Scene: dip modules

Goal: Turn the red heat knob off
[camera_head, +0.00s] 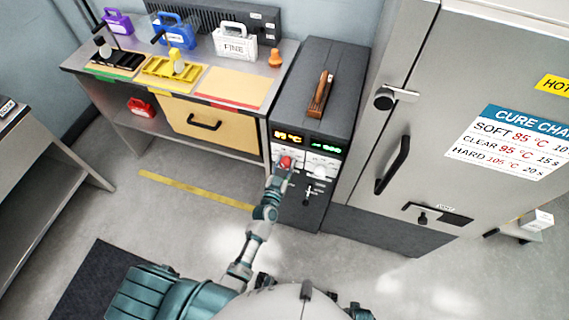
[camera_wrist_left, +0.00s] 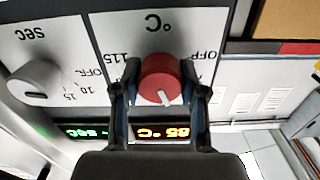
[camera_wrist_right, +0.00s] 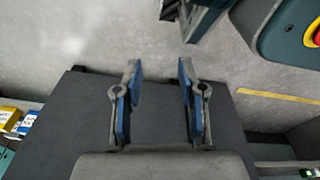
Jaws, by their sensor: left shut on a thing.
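The red heat knob (camera_head: 285,162) is on the front panel of a dark grey machine (camera_head: 318,75), below an orange display reading 85 °C. It shows large in the left wrist view (camera_wrist_left: 160,78), upside down, between the printed marks 115 and OFF. Its white pointer faces the orange display, not the OFF mark. My left gripper (camera_wrist_left: 160,82) has its two fingers on either side of the knob, shut on it; it shows in the head view (camera_head: 282,168).
A grey timer knob (camera_wrist_left: 36,82) marked SEC sits beside the red knob. A brown-handled lever (camera_head: 321,95) lies on the machine's top. A tall cabinet with a handle (camera_head: 393,165) stands to the right; a workbench (camera_head: 180,108) with coloured carriers stands to the left.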

